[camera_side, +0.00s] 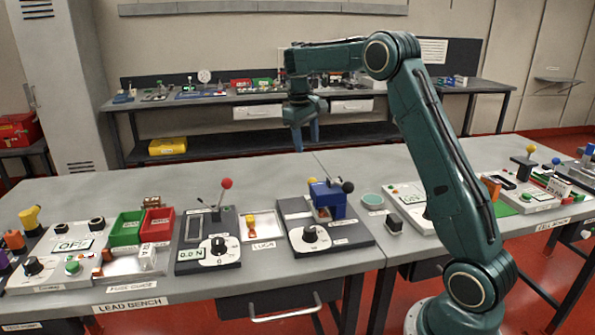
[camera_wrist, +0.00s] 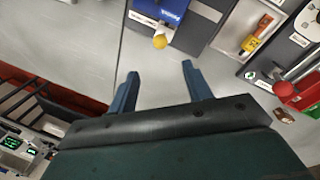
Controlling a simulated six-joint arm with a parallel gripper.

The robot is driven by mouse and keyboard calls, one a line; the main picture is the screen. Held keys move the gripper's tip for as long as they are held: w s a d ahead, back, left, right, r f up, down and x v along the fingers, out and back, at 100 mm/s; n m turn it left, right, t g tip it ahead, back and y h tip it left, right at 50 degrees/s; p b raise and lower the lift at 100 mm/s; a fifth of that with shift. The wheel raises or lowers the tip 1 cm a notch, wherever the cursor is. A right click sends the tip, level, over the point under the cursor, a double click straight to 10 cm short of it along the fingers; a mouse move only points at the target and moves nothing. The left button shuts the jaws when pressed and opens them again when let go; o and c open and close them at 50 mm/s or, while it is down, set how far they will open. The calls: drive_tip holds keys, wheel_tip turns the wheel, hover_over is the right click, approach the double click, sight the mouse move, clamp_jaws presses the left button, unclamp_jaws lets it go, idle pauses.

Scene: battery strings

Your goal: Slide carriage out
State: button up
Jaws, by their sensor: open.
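The blue carriage (camera_side: 327,198) sits on a dark panel (camera_side: 330,241) near the middle of the bench, with a yellow knob (camera_side: 312,181) and a black knob (camera_side: 347,186) at its top. In the wrist view part of the blue carriage (camera_wrist: 178,8) shows at the top edge, with the yellow knob (camera_wrist: 160,41) sticking out toward my fingers. My gripper (camera_side: 306,138) hangs above and behind the carriage, fingers down, apart from it. In the wrist view my gripper (camera_wrist: 160,70) is open, with only bare bench between the fingers.
Left of the panel are a tray of lugs (camera_side: 262,225) and a gauge unit with a red-knobbed lever (camera_side: 226,184). Green (camera_side: 127,228) and red (camera_side: 158,224) bins lie further left. Bench behind the panel is clear.

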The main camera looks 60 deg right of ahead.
drive_tip(key=f, duration=0.4)
drive_tip(key=d+f, duration=0.1)
drive_tip(key=f, duration=0.4)
drive_tip(key=d+f, duration=0.1)
drive_tip(key=f, duration=0.3)
drive_tip(key=shift+s+d+f, duration=0.25)
drive_tip(key=shift+s, duration=0.05)
drive_tip(key=shift+c, duration=0.4)
